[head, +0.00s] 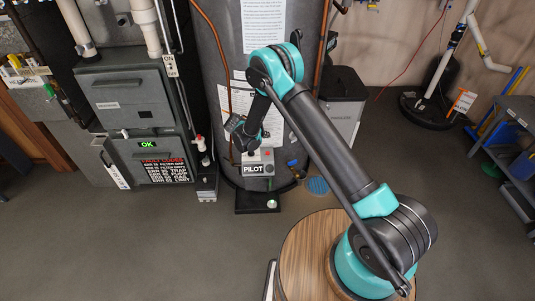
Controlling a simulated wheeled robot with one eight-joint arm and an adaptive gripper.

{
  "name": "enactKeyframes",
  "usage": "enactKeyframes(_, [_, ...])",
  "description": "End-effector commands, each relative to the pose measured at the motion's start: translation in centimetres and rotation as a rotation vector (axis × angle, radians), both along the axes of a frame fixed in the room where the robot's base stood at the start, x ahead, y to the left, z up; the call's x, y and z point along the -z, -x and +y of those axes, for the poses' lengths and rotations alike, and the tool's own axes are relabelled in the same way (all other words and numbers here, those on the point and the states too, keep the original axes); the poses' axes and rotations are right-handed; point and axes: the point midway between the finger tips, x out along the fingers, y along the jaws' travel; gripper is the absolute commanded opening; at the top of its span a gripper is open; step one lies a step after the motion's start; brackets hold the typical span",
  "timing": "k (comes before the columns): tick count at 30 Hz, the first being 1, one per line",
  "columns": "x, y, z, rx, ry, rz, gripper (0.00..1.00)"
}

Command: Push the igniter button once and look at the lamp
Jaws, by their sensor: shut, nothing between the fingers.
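My gripper (246,142) is shut and empty. Its tip is at the top of the small grey control box on the lower front of the tall grey tank (210,60). The box has a black label reading PILOT (254,169) and a small red mark (267,153) beside the gripper. The igniter button cannot be made out for certain; my gripper hides part of the box. Whether the tip touches the box I cannot tell. The dark furnace cabinet to the left shows a green lit OK display (149,144). No lamp can be clearly told apart on the control box.
A blue-handled valve (293,164) sticks out right of the control box. A copper pipe (228,90) runs down the tank's front. A round wooden top (303,250) stands at the lower right. The grey floor (150,245) at the front left is clear.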

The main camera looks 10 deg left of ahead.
Motion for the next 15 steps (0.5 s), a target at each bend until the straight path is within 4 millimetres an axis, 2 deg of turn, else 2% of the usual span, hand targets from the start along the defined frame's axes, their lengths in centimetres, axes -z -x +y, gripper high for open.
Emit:
enactKeyframes(5, [1.0,0.0,0.0,0.000,0.000,0.000,0.00])
enactKeyframes(15, [5.4,0.0,0.0,0.000,0.000,0.000,0.00])
